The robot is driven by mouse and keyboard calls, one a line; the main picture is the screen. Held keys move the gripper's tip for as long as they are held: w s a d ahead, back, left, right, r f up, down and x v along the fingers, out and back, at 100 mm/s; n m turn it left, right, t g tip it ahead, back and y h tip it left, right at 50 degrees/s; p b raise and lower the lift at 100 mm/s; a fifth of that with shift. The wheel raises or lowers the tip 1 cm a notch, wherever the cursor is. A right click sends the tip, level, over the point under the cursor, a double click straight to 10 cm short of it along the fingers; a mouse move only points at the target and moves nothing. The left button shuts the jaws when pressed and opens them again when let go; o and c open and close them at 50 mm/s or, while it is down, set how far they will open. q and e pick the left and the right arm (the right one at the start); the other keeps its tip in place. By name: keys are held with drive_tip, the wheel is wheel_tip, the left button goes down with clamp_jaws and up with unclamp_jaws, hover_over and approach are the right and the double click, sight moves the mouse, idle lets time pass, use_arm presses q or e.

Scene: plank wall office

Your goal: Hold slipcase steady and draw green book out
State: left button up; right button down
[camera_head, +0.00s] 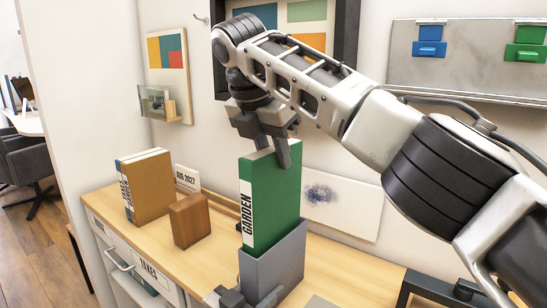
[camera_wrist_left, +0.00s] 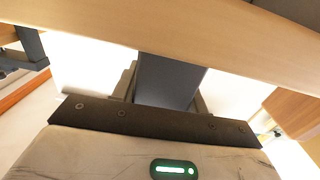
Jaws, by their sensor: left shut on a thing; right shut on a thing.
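The green book (camera_head: 268,208), with a white "GARDEN" spine label, stands upright. Its upper part is above the grey slipcase (camera_head: 285,262) and its lower end is hidden inside. My right gripper (camera_head: 270,148) reaches down from above and is shut on the top of the green book. My left gripper (camera_head: 242,297), at the bottom edge of the head view, is shut on the lower part of the slipcase. In the left wrist view the grey slipcase (camera_wrist_left: 168,80) sits between the left fingers.
A brown boxed book set (camera_head: 148,188) and a wooden block (camera_head: 190,220) stand on the wooden cabinet top to the left, near a small "2027" card (camera_head: 188,178). A whiteboard with blue and green clips (camera_head: 430,48) hangs at upper right. My right arm spans the right side.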

use_arm(q)
drive_tip(key=shift+f, duration=0.1)
use_arm(e)
drive_tip(key=shift+r, duration=1.2)
use_arm(q)
drive_tip(key=o, duration=1.1)
drive_tip(key=shift+o, duration=0.2)
drive_tip(key=v, duration=1.2)
use_arm(e)
drive_tip(key=shift+r+p, duration=1.8)
drive_tip(key=shift+p, duration=0.7)
use_arm(q)
wheel_tip(320, 180, up, 5)
drive_tip(key=shift+r, duration=0.1)
